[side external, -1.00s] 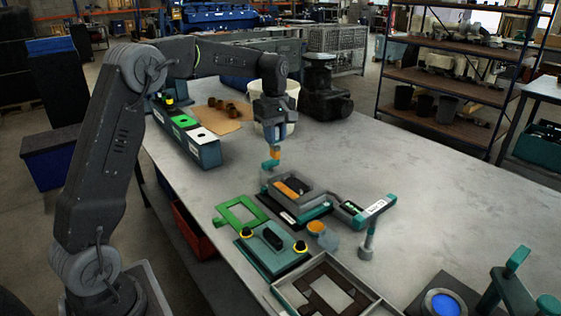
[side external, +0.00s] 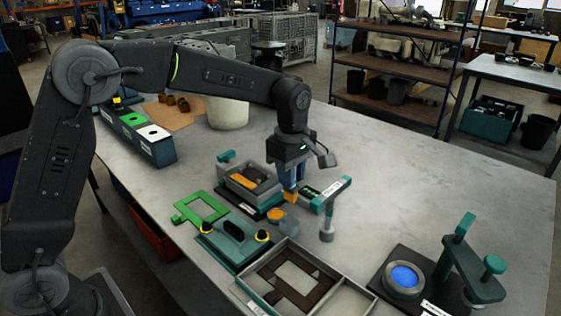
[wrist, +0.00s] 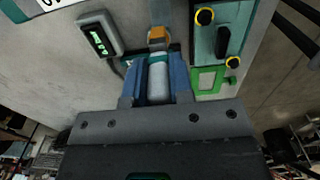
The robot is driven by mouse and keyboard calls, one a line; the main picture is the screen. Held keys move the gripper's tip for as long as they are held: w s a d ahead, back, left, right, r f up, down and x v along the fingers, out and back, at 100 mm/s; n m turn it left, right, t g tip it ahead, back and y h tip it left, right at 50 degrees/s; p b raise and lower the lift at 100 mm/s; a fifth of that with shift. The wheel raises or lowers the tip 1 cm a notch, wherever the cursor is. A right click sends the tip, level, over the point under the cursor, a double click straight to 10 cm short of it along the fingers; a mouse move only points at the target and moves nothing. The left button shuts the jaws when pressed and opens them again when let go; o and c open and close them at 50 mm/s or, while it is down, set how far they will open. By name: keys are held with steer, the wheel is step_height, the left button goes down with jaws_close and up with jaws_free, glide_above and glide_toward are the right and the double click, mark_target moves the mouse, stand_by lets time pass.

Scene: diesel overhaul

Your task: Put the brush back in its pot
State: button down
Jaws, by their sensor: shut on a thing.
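My gripper (side external: 291,190) is shut on the brush, whose orange part (side external: 290,197) shows below the blue fingers in the side view. In the wrist view my gripper (wrist: 157,75) has its fingers on either side of the brush's pale grey handle (wrist: 158,82), with orange at the far end.
A teal-and-grey gauge with a display (side external: 325,194) stands close on the right. A framed fixture (side external: 248,186) is behind left, a teal plate with black knobs (side external: 233,240) in front left. A divided tray (side external: 352,300) lies in front.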

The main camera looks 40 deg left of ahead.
mark_target(290, 199)
steer(key=shift+f, duration=2.95)
steer(key=shift+f, duration=0.4)
steer(key=shift+f, duration=1.75)
steer(key=shift+f, duration=0.1)
steer(key=c, duration=0.9)
jaws_free()
steer(key=shift+o, duration=0.3)
steer(key=shift+o, duration=0.7)
